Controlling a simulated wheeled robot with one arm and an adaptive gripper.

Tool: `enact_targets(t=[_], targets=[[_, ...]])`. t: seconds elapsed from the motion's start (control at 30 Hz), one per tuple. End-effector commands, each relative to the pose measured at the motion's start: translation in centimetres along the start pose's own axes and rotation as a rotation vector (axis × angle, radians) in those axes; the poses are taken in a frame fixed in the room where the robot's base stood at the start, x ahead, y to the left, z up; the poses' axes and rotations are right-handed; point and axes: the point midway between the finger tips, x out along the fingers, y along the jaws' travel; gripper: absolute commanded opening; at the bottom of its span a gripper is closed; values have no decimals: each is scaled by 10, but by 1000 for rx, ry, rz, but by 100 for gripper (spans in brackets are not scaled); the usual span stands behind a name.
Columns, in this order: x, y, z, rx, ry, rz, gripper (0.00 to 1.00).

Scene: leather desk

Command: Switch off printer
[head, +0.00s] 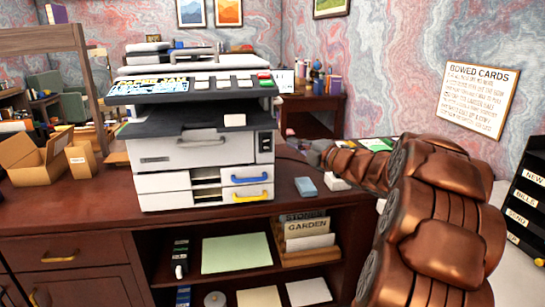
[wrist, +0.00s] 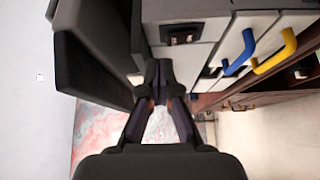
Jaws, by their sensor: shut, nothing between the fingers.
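The printer (head: 200,150) stands on the desk, white and grey with a black output tray and a row of buttons on top, one green and one red. A dark panel with a small switch (head: 265,147) is at the right of its front. In the wrist view the switch (wrist: 184,38) shows on the white front (wrist: 205,28), above and right of my fingertips. My gripper (wrist: 160,68) is shut and empty, close beside the printer. In the head view my gripper (head: 316,151) is small and dark, right of the printer; its fingertips are not clear.
Blue (head: 250,179) and yellow (head: 250,197) drawer handles stick out below the switch. The black tray (wrist: 95,55) juts out beside my fingers in the wrist view. A blue block (head: 306,187) and a white block (head: 336,183) lie on the desk (head: 75,212). A cardboard box (head: 38,160) stands left.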

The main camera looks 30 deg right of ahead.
Motion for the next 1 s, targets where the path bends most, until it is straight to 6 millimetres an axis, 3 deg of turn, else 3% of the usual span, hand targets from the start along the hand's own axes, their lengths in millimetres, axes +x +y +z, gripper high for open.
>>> enact_targets(t=[0.03,0.13,0.37,0.77,1.0], targets=[[-10,-14,4,-26,40,15,0],[-25,-27,0,-71,125,42,0],[-47,-37,-7,-120,224,77,0],[-47,-37,-9,-122,232,79,0],[-30,-35,-14,-122,235,82,0]])
